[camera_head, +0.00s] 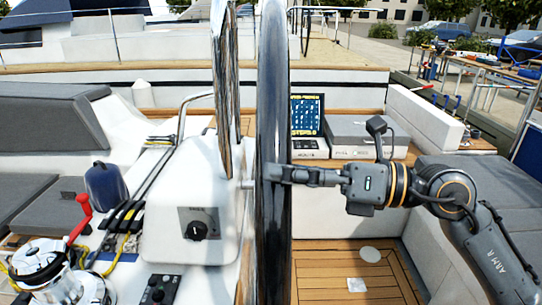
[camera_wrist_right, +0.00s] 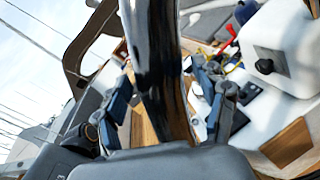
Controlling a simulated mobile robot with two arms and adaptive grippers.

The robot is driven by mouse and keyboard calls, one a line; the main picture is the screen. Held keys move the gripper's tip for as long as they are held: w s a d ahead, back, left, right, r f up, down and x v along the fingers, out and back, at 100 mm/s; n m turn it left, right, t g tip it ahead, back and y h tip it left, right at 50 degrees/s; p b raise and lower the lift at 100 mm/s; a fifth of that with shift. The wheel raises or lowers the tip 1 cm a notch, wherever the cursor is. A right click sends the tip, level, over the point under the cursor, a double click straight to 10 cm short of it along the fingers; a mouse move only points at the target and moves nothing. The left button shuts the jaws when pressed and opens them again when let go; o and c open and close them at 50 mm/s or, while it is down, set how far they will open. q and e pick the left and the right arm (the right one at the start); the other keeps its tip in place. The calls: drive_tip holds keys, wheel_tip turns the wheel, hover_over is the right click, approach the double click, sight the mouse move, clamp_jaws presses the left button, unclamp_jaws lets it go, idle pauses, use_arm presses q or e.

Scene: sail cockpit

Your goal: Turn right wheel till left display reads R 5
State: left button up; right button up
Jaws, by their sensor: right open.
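The dark, glossy steering wheel (camera_head: 272,90) stands upright and nearly edge-on in the middle of the head view. My right gripper (camera_head: 280,174) reaches it from the right at mid height. In the right wrist view the wheel rim (camera_wrist_right: 152,70) runs between the two spread fingers of my right gripper (camera_wrist_right: 168,100), with gaps beside it; the gripper is open around the rim. A lit display (camera_head: 307,114) with yellow text and blue icons stands behind the wheel; its text is too small to read surely. My left gripper is not in view.
A white pedestal (camera_head: 190,200) with a black knob (camera_head: 200,230) stands left of the wheel. Grey cushions (camera_head: 470,185) flank the right side. The wooden floor (camera_head: 370,275) is mostly clear.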

drive_tip(key=shift+x, duration=1.2)
